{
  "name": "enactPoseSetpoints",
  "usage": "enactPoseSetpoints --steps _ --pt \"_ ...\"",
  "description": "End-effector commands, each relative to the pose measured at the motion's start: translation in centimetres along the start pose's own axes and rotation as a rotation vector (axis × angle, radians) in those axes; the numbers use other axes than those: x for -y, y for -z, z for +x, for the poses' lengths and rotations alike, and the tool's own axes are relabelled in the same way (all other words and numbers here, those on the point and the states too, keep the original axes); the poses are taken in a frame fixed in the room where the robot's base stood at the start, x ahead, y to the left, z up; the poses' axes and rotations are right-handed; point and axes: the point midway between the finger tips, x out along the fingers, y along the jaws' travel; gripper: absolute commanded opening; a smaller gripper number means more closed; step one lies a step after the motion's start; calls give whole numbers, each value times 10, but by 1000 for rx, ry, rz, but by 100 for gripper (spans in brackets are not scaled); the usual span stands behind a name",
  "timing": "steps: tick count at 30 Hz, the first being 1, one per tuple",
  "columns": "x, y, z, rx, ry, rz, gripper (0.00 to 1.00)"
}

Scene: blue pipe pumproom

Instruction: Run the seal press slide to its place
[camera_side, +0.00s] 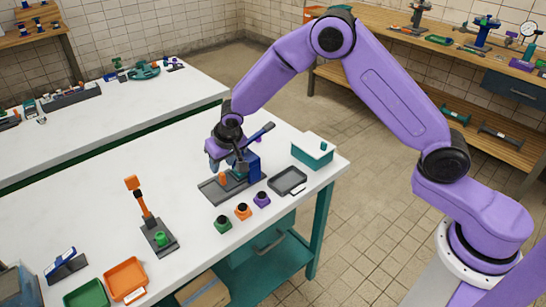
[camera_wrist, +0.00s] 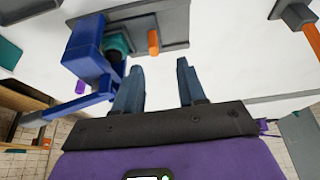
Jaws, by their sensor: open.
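The blue press stands on a grey base plate (camera_side: 212,190) near the table's right end. Its blue column (camera_side: 254,167) carries a blue lever (camera_side: 262,132) angled up. In the wrist view the blue column (camera_wrist: 84,45) is at upper left, with a teal round part (camera_wrist: 116,45) beside it. An orange upright piece (camera_side: 222,179) stands on the base; it also shows in the wrist view (camera_wrist: 154,41). I cannot tell for sure whether it belongs to the slide. My gripper (camera_wrist: 160,67) is open and empty, its fingertips short of the orange piece; in the side view it hangs over the press.
A second press with an orange lever (camera_side: 140,195) stands to the left. Small green (camera_side: 222,224), orange (camera_side: 242,211) and purple (camera_side: 262,199) parts sit in front. A dark tray (camera_side: 288,181) and a teal-and-white box (camera_side: 313,152) are to the right.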

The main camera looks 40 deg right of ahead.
Motion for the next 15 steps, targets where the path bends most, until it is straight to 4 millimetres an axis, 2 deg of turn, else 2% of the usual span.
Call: enactPoseSetpoints --steps 1,15 --pt "-1 -1 10 3 -2 0 40" --pt "0 -1 90 2 -1 1 40"
